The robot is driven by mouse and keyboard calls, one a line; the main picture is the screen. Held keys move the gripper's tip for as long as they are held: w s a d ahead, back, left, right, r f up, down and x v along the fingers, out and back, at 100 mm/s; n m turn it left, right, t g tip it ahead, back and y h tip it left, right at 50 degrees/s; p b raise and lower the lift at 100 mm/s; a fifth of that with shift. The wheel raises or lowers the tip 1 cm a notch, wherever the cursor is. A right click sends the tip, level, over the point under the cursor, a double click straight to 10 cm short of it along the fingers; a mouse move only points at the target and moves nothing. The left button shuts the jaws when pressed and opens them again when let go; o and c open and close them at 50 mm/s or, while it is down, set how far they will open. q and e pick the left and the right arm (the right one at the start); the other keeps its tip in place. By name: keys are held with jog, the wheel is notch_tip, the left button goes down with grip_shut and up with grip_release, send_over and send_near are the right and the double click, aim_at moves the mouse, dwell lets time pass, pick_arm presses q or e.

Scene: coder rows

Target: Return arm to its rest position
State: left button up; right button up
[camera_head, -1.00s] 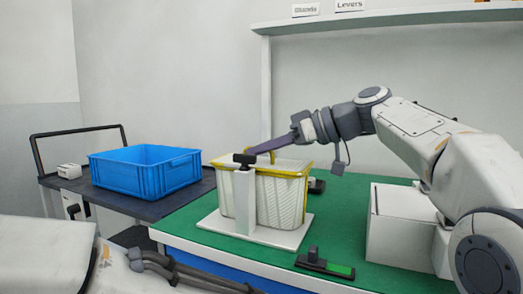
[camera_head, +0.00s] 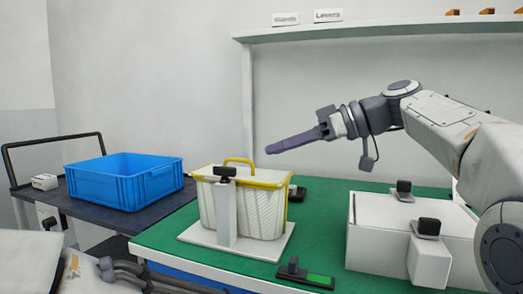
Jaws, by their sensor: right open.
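My right gripper (camera_head: 294,142) reaches in from the right on my right arm. It is open and empty, in the air above and a little right of the white basket. Its long purple fingers overlap from this angle, so the gap between them is hidden. The white basket (camera_head: 262,212) with yellow rim and handle stands on a white base plate on the green table (camera_head: 345,196). My left arm lies low at the left edge; its gripper does not show.
A blue crate (camera_head: 122,187) sits on a dark cart (camera_head: 150,217) at left. A white box (camera_head: 385,235) with black-topped fixtures stands under my right arm. A black device with a green patch (camera_head: 305,275) lies at the table's front edge. A shelf (camera_head: 380,23) runs behind.

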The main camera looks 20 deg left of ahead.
jog(key=shift+d+r, duration=0.2)
jog(key=shift+d, duration=0.35)
